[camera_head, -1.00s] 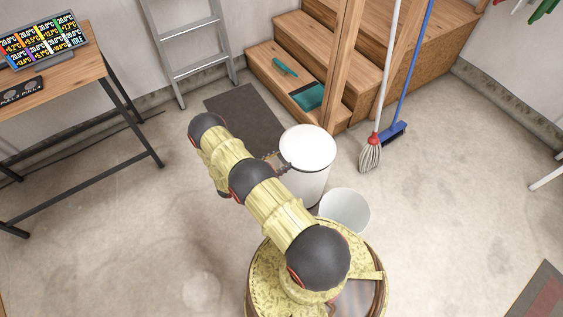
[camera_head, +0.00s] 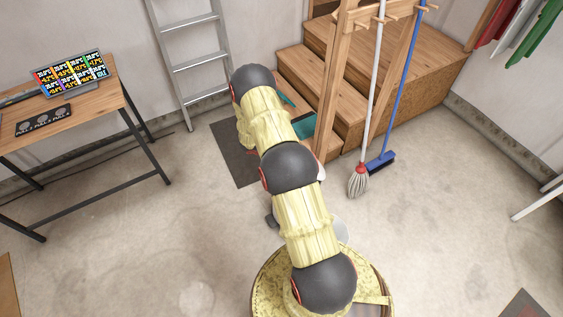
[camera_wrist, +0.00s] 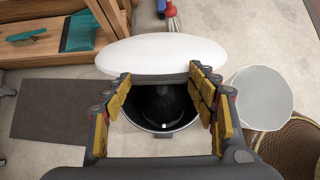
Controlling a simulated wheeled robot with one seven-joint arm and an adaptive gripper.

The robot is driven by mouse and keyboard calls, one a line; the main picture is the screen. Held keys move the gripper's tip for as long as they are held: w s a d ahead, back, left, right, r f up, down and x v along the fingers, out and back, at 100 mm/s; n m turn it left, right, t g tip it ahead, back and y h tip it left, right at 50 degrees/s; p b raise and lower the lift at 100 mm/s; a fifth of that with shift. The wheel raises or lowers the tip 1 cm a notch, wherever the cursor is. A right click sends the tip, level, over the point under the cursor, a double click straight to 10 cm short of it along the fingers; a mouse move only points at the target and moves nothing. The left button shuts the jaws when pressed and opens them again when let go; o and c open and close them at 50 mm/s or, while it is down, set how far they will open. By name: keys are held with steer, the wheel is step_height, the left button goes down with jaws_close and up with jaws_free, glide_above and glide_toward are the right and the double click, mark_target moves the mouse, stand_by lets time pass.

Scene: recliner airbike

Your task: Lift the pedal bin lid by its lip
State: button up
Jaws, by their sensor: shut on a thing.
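The pedal bin's white lid (camera_wrist: 160,56) is tilted up in the wrist view. Below it the bin's dark round inside (camera_wrist: 160,108) shows, so the bin stands open. My gripper (camera_wrist: 165,79) is at the near edge of the lid, its yellow-padded fingers on either side, shut on the lid. The exact contact at the lip is hard to see. In the head view my arm hides nearly all of the bin and my gripper.
A white bucket (camera_wrist: 262,97) stands right of the bin. A dark mat (camera_head: 238,158) lies to the left. Wooden steps (camera_head: 350,92) with a post, a mop (camera_head: 358,180) and a blue broom (camera_head: 381,162) stand behind. A ladder (camera_head: 190,65) and table (camera_head: 70,122) are farther left.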

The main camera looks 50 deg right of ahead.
steer(key=s+d+r+y+p, duration=0.1)
steer(key=d, duration=0.1)
steer(key=d+r+y+p, duration=0.1)
steer(key=d+r+p, duration=0.1)
steer(key=s+d+r+p, duration=0.1)
steer(key=d, duration=0.1)
steer(key=shift+s+d+r+t+y, duration=0.2)
steer(key=shift+s+d+t+y, duration=0.1)
steer(key=shift+d+t+y, duration=0.1)
steer(key=s+d+r+p, duration=0.1)
steer(key=s+d+p, duration=0.1)
steer(key=d, duration=0.8)
steer(key=shift+s+d+r, duration=0.25)
steer(key=shift+s+d, duration=0.05)
steer(key=shift+s, duration=0.55)
steer(key=o, duration=1.7)
steer(key=shift+w, duration=0.1)
steer(key=shift+w+d+r, duration=0.1)
steer(key=shift+d+r, duration=0.05)
